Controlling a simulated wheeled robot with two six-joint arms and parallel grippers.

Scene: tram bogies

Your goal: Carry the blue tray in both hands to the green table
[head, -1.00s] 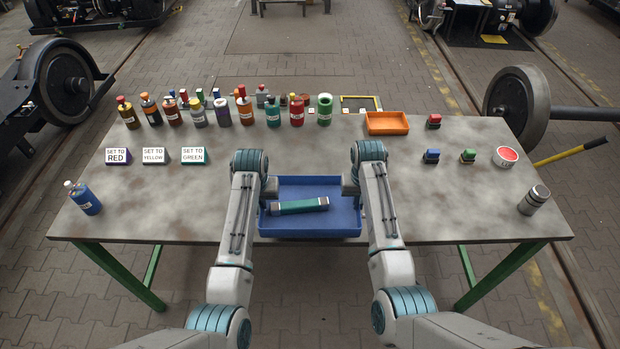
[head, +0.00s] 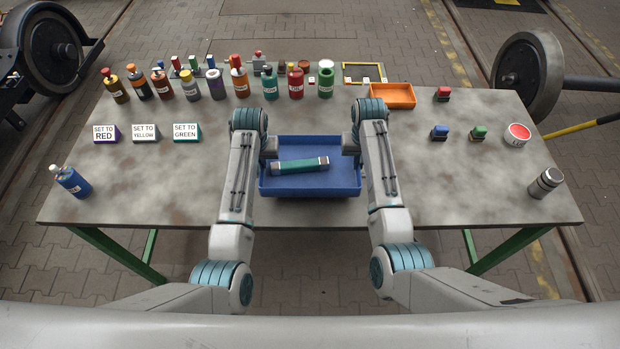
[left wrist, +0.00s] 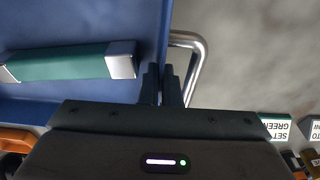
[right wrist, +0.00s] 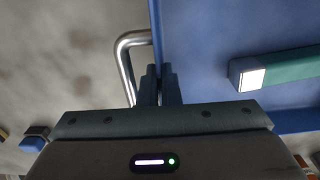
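The blue tray (head: 310,190) is at the middle front of the view, over a grey-topped table with green legs (head: 508,249). I cannot tell whether it touches the tabletop.
Several bottles (head: 239,82) stand along the back left, with three signs (head: 187,132) before them. An orange bin (head: 392,97), coloured buttons (head: 440,132) and a metal cylinder (head: 546,182) are on the right. A blue bottle (head: 70,181) is front left. Wheelsets (head: 530,75) flank the table.

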